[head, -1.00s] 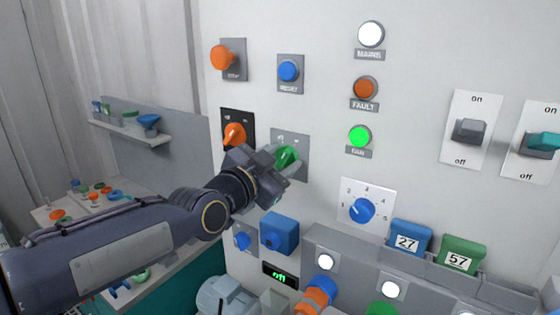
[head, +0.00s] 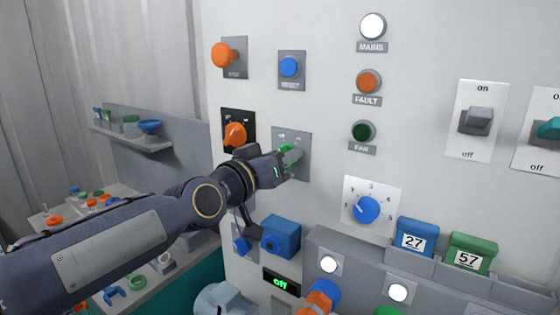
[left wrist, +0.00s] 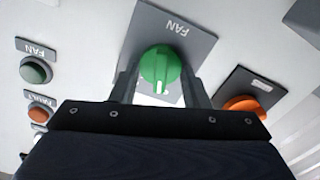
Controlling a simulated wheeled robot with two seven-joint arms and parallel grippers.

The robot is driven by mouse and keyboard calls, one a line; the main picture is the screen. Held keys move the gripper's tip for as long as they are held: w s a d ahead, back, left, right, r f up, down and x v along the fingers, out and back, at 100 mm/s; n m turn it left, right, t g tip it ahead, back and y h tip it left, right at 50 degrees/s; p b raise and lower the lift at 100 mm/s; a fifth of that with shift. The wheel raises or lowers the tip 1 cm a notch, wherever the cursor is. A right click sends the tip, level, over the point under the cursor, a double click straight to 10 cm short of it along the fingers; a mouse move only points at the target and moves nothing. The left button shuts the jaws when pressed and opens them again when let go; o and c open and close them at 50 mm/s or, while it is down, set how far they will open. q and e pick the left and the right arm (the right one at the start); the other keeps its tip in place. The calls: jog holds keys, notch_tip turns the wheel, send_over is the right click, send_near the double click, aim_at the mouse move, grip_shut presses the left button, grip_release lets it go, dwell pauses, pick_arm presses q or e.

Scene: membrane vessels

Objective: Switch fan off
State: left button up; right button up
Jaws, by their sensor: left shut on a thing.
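The green fan knob (head: 290,152) sits on a grey plate (head: 304,170) on the panel. In the left wrist view the knob (left wrist: 160,68) shows between two dark fingers, with FAN printed on its plate (left wrist: 188,40). My left gripper (head: 284,160) is at the knob and shut on it. The green FAN lamp (head: 362,131) is dark; it also shows unlit in the left wrist view (left wrist: 35,70). My right gripper is not in view.
An orange knob (head: 235,134) is close to the left of the fan knob. A blue RESET button (head: 289,67) is above it. A blue box (head: 281,236) juts out below my left gripper. The MAINS lamp (head: 372,26) is lit white.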

pick_arm(q)
jog(key=shift+f+n, duration=0.1)
jog(key=shift+n, duration=1)
jog(key=o, duration=0.9)
jog(key=shift+o, duration=0.2)
jog(key=b+v, duration=0.2)
jog(key=v, duration=0.5)
jog(key=shift+s+a, duration=0.25)
jog(key=shift+s, duration=0.1)
